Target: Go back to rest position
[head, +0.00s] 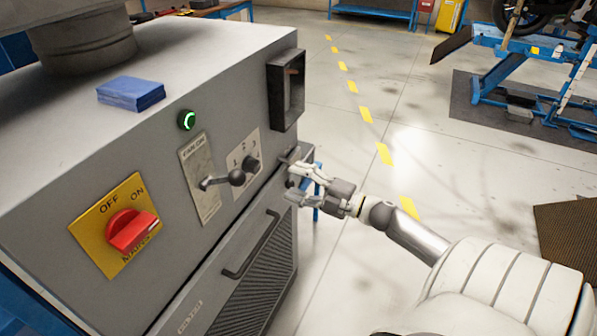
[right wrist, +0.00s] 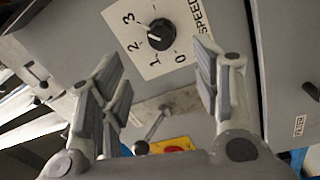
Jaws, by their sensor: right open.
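My right gripper (head: 302,181) is at the right front edge of the grey machine (head: 215,65), in front of its face and to the right of the speed knob (head: 250,163). In the right wrist view my right gripper (right wrist: 158,65) is open, with nothing between its fingers. The black speed knob (right wrist: 161,34) shows beyond the fingers, apart from them; its white mark points left, roughly towards 2. My arm extends from the lower right of the head view. My left gripper is not in view.
The machine bears a ball-ended lever (head: 237,177), a green-lit button (head: 187,120), a red main switch (head: 132,231), a black handle (head: 252,244) and a black bracket (head: 287,90).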

